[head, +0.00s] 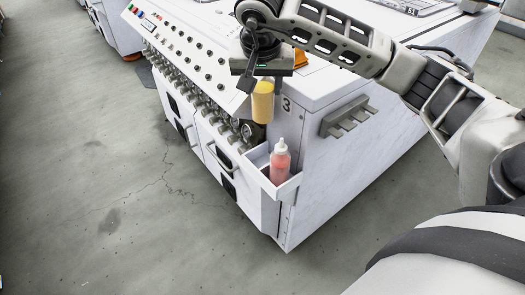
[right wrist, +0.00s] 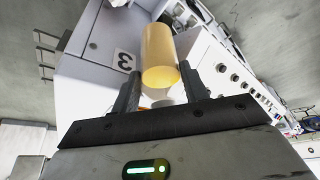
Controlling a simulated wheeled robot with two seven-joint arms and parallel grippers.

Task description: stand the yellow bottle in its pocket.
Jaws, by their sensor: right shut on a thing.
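The yellow bottle (head: 262,103) hangs below my right gripper (head: 262,80), roughly upright, in front of the machine's corner. In the right wrist view the yellow bottle (right wrist: 160,55) sits between the two dark fingers of the right gripper (right wrist: 161,80), which is shut on it. A white side tray (head: 291,187) is fixed low on the machine, below the bottle and apart from it. A pink bottle with a white cap (head: 280,162) stands in the tray. The tray's inner pockets are too small to make out. My left gripper is out of view.
The white machine (head: 345,150) carries rows of knobs and nozzles (head: 200,100) on its left side. A grey bracket (head: 345,117) sticks out of its right side. An orange item (head: 300,58) lies on top behind my gripper. The floor (head: 90,170) at left is clear.

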